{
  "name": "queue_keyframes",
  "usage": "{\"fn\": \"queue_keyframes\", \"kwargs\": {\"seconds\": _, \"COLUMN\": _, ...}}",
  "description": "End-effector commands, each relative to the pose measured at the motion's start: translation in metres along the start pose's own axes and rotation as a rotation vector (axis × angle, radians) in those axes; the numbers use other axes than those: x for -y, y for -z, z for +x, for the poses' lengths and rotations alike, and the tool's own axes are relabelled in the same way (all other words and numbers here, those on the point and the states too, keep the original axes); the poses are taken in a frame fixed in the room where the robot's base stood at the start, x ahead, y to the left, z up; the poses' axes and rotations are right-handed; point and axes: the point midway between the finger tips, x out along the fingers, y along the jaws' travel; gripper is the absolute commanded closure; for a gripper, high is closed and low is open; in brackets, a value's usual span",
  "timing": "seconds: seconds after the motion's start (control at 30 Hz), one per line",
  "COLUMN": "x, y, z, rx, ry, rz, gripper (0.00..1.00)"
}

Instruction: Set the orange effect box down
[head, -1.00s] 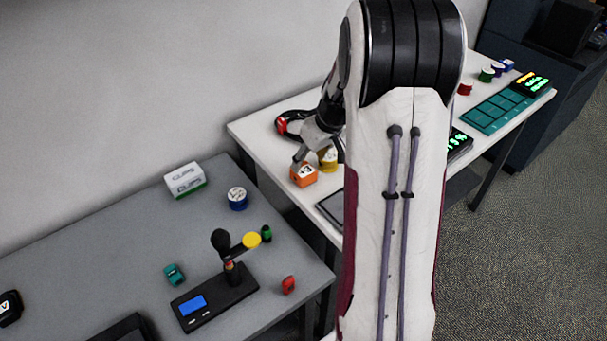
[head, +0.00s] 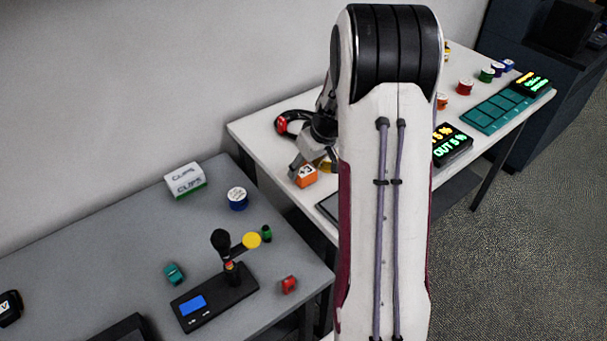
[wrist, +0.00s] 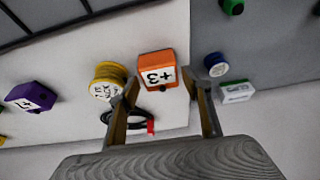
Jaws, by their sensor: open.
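The orange effect box (head: 306,177) sits at the near left edge of the white table (head: 262,132). In the wrist view the orange box (wrist: 158,70) shows a white "+3" label and lies between and just beyond the fingertips. My gripper (head: 300,162) is open at the box; in the wrist view its two fingers (wrist: 163,92) stand either side, the right one close to the box's side. Whether either finger touches it I cannot tell.
A yellow spool (wrist: 108,80) stands close beside the box, and a purple "+1" box (wrist: 32,96) lies farther left. A black cable coil with a red part (head: 283,124) lies behind. The grey table (head: 130,225) holds a clips box (head: 185,180) and blue spool (head: 237,198).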

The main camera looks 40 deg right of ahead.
Motion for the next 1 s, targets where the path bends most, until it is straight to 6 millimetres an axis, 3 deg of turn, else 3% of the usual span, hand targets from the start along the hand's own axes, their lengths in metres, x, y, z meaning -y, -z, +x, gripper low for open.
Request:
{"fn": "queue_keyframes", "kwargs": {"seconds": 0.3, "x": 0.0, "y": 0.0, "z": 0.025, "rx": 0.0, "ry": -0.001, "rz": 0.0, "gripper": 0.51}}
{"fn": "queue_keyframes", "kwargs": {"seconds": 0.87, "x": 0.0, "y": 0.0, "z": 0.027, "rx": 0.0, "ry": -0.001, "rz": 0.0, "gripper": 0.51}}
{"fn": "queue_keyframes", "kwargs": {"seconds": 1.0, "x": 0.0, "y": 0.0, "z": 0.027, "rx": 0.0, "ry": -0.001, "rz": 0.0, "gripper": 0.83}}
